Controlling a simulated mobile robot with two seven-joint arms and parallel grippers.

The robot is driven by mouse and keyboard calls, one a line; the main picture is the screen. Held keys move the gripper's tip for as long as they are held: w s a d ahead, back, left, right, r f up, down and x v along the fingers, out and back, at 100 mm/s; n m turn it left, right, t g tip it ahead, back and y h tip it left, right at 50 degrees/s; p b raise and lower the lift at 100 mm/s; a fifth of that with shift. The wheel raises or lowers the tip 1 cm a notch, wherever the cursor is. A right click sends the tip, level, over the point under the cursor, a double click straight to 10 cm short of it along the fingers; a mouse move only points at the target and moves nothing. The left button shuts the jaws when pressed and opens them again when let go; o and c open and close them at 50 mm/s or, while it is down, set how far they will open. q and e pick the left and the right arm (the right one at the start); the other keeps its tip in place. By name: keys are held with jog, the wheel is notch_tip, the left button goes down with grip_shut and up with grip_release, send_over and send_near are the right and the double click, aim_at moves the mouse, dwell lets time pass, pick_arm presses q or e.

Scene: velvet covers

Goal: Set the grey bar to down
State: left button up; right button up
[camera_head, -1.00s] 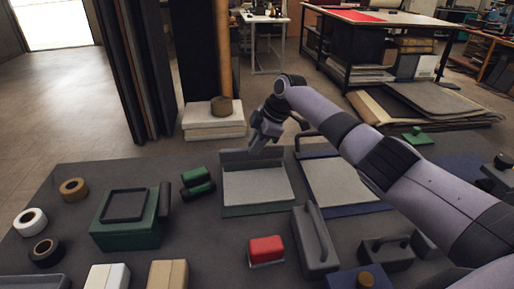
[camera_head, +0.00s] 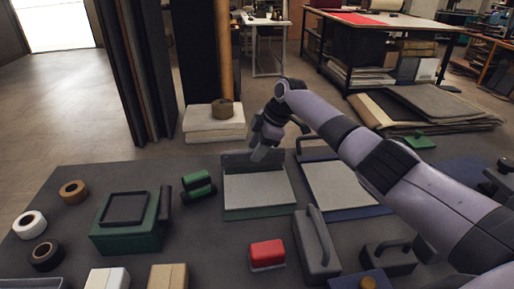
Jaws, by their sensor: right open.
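A grey bar (camera_head: 236,160) stands raised along the back edge of a green-edged board (camera_head: 262,212) with a light grey sheet on it. A second board (camera_head: 358,212) with a blue edge lies to its right, with a dark handled bar (camera_head: 312,151) at its back, partly behind my arm. My right gripper (camera_head: 259,155) points down at the grey bar and covers part of it. Its jaws are open, and I cannot tell whether they touch the bar. My left gripper is not in view.
A green box (camera_head: 127,238) and tape rolls (camera_head: 74,191) lie at the left. A red block (camera_head: 267,254) and a grey handled block (camera_head: 315,250) stand in front of the boards. White slabs with a roll (camera_head: 222,108) are beyond the table.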

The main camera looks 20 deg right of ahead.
jog(key=v, duration=0.7)
jog(key=shift+f, duration=0.1)
